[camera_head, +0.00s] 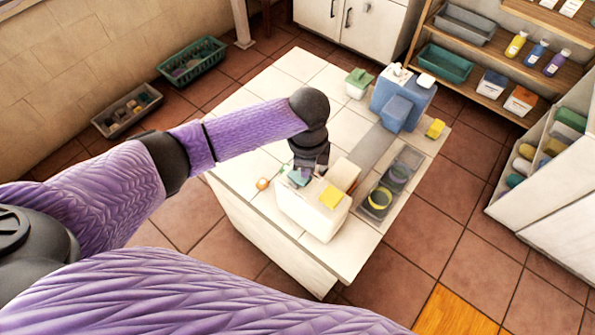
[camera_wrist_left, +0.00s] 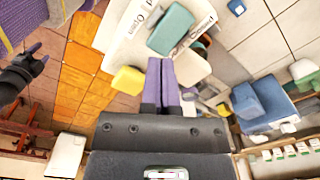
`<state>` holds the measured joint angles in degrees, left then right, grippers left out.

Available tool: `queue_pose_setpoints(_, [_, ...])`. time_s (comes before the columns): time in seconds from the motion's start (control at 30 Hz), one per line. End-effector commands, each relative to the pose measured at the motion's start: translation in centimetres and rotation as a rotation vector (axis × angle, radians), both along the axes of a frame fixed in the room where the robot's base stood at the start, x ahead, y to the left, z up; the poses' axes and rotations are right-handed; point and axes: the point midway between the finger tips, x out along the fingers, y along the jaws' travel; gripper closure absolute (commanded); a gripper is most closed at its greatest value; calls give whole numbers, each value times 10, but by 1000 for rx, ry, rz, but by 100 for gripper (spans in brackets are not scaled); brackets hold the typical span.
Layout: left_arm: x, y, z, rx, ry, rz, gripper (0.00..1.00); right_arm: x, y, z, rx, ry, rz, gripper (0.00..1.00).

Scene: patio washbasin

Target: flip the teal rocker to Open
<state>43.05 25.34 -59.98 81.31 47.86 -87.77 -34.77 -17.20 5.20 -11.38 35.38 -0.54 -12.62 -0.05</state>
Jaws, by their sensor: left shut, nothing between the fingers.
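The teal rocker (camera_head: 298,178) is on top of a white box (camera_head: 309,214) at the front of the white tiled counter. In the left wrist view the rocker (camera_wrist_left: 171,30) lies between two printed labels, the left one (camera_wrist_left: 138,22) seeming to read "Open". I cannot tell which way it is tilted. My left gripper (camera_head: 309,168) is shut and empty, close to the rocker. In the left wrist view its fingertips (camera_wrist_left: 161,64) point at the rocker's near end; contact is unclear.
A yellow block (camera_head: 331,197) is on the same box, beside the rocker. A blue dispenser (camera_head: 402,98) stands at the counter's back.

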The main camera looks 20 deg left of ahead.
Motion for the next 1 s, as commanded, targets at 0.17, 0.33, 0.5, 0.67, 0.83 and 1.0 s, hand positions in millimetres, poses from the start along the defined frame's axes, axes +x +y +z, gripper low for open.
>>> queue_pose_setpoints(0.17, [0,0,-1,0,0,0,100,0,5,-1,7,0,-2,41])
queue_pose_setpoints(0.33, [0,0,-3,0,0,0,100,0,7,-2,12,0,-4,41])
queue_pose_setpoints(0.5, [0,0,-6,0,0,0,100,0,7,-4,12,0,-4,41])
queue_pose_setpoints(0.67, [0,0,-8,0,0,0,100,0,4,-5,7,1,-3,41])
queue_pose_setpoints(0.83, [0,0,-11,0,0,0,100,0,-1,-7,-1,1,0,41])
queue_pose_setpoints(1.0, [0,0,-13,0,0,0,100,0,-3,-8,-5,1,1,41])
